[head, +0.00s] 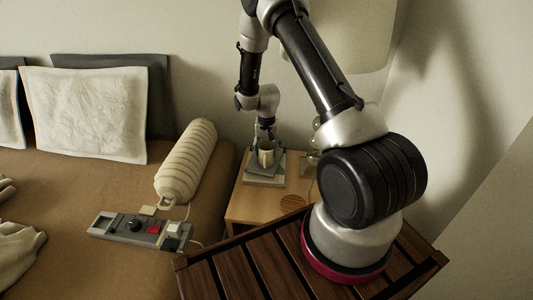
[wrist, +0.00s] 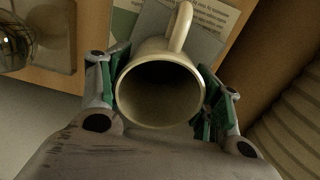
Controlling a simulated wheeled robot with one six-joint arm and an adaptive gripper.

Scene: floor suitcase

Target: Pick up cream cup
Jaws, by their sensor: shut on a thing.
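The cream cup (wrist: 162,93) is between the two fingers of my gripper (wrist: 160,98) in the wrist view, with its open mouth facing the camera. Its handle points toward the top of the picture. The green finger pads touch the cup on both sides, and my gripper is shut on it. In the head view, my gripper (head: 266,147) points down at the nightstand and the cup (head: 267,158) shows small between its fingers. I cannot tell whether the cup's base touches the books beneath it.
Grey books (head: 265,180) lie on the wooden nightstand (head: 243,205). A glass item (head: 313,160) stands right of them. A bed (head: 90,190) with pillows, a ribbed cream roll (head: 187,160) and a grey control panel (head: 140,229) is on the left. A lampshade (head: 345,35) hangs close behind my arm.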

